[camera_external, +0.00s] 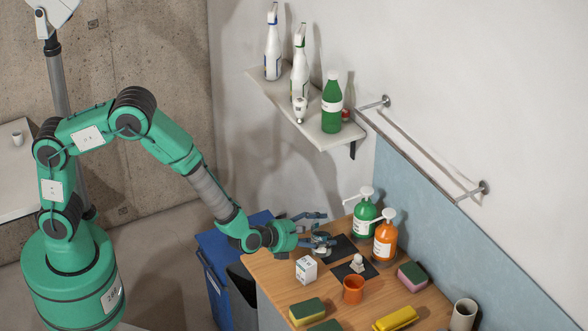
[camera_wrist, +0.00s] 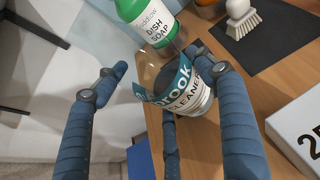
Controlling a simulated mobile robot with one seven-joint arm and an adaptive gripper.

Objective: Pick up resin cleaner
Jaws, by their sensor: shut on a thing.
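The resin cleaner is a small white container with a teal label band and the word CLEANER, seen in the wrist view (camera_wrist: 196,100). My gripper (camera_wrist: 158,62) has blue padded fingers and is shut on it. The container sits against the right-hand and lower fingers, while the left finger shows apart from it. In the external view my gripper (camera_external: 316,232) is over the left end of the wooden counter, beside a dark mat (camera_external: 343,262). The fingers hide most of the container there. I cannot tell whether it is clear of the counter.
A green dish soap pump bottle (camera_external: 363,220) and an orange pump bottle (camera_external: 385,238) stand just right. A white box (camera_external: 306,269), a white brush (camera_external: 358,264) and an orange cup (camera_external: 353,289) are near. Sponges lie farther forward. A blue bin (camera_external: 222,262) stands beside the counter.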

